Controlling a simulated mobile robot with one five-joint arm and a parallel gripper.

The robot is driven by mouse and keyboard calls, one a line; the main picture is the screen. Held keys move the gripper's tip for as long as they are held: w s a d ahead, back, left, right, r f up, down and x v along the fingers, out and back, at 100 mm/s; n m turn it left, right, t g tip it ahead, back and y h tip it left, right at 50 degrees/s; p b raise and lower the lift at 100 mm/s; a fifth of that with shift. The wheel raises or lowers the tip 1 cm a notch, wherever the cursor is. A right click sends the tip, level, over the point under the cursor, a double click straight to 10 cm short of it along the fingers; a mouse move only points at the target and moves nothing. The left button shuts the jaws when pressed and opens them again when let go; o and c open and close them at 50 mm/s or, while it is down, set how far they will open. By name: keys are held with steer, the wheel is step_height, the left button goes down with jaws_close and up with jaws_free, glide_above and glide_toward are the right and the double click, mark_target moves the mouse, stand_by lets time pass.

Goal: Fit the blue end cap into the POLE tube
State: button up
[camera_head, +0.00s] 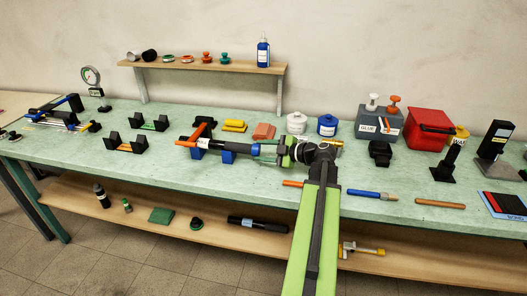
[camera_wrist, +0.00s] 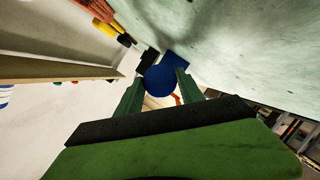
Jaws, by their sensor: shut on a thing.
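The tube lies level on two blue supports (camera_head: 228,157) and bears a white label too small to read. In the wrist view, my gripper (camera_wrist: 160,88) is shut on the round blue end cap (camera_wrist: 160,78), which sits between the two fingertips. The cap covers much of the tube's end there, so I cannot tell whether it touches or enters the tube.
White (camera_head: 297,123) and blue (camera_head: 327,126) jars stand behind my gripper. A grey GLUE container (camera_head: 378,124) and a red bin (camera_head: 428,128) are farther right. The bench front left of centre is clear.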

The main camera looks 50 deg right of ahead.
steer(key=shift+w+a, duration=0.5)
steer(key=shift+w, duration=0.25)
stand_by(1.5)
steer(key=o, duration=1.5)
steer(key=p+v, duration=0.4)
steer(key=v, duration=1.3)
steer(key=shift+s+d+p, duration=0.15)
steer(key=shift+s+p, duration=0.05)
steer(key=shift+p, duration=0.15)
